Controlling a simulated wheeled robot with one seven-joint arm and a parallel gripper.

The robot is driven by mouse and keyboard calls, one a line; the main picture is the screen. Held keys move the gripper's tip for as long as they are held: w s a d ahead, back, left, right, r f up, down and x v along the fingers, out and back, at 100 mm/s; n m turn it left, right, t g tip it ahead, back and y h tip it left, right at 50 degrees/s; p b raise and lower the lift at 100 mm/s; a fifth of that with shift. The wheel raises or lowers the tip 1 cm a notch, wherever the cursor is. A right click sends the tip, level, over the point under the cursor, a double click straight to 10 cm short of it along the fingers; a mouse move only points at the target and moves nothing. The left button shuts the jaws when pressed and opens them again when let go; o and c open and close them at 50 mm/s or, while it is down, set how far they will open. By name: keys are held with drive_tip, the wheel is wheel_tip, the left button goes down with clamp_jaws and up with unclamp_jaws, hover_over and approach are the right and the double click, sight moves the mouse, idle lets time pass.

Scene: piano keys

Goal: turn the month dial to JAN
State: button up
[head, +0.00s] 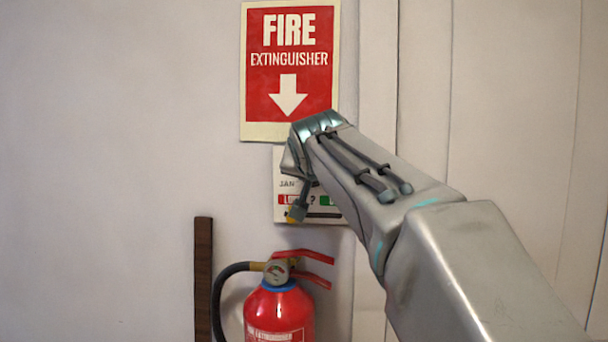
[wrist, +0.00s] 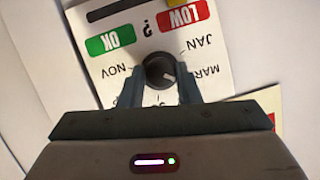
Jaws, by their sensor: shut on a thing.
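The month dial (wrist: 157,66) is a round dark knob with a small white mark, on a white card (wrist: 112,66). In the wrist view the card appears upside down, with JAN at the dial's upper right, MAR at its right and NOV at its left. The white mark points right and slightly down, nearest the MAR side. My gripper (wrist: 160,74) has one finger on each side of the dial and is shut on it. In the head view the card (head: 284,161) shows JAN at its left, but my arm hides the dial.
A red fire extinguisher sign (head: 289,52) hangs directly above the card. A red fire extinguisher (head: 279,313) with a black hose stands below it. A dark wooden strip (head: 203,275) is at its left. The wall left of these is bare.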

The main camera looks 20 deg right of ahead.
drive_tip(key=n+h, duration=0.2)
drive_tip(key=n, duration=0.1)
drive_tip(key=n+g+h, duration=0.1)
drive_tip(key=n, duration=0.1)
drive_tip(key=n+h+b, duration=0.1)
drive_tip(key=n+h, duration=0.1)
drive_tip(key=n, duration=0.1)
drive_tip(key=shift+w+a+f+n+g+h, duration=0.15)
drive_tip(key=shift+a+n+g+h, duration=0.15)
drive_tip(key=shift+a+g, duration=0.1)
idle(0.6)
drive_tip(key=o, duration=1)
drive_tip(key=b+v, duration=0.1)
drive_tip(key=v, duration=1.2)
drive_tip(key=shift+s+a, duration=0.3)
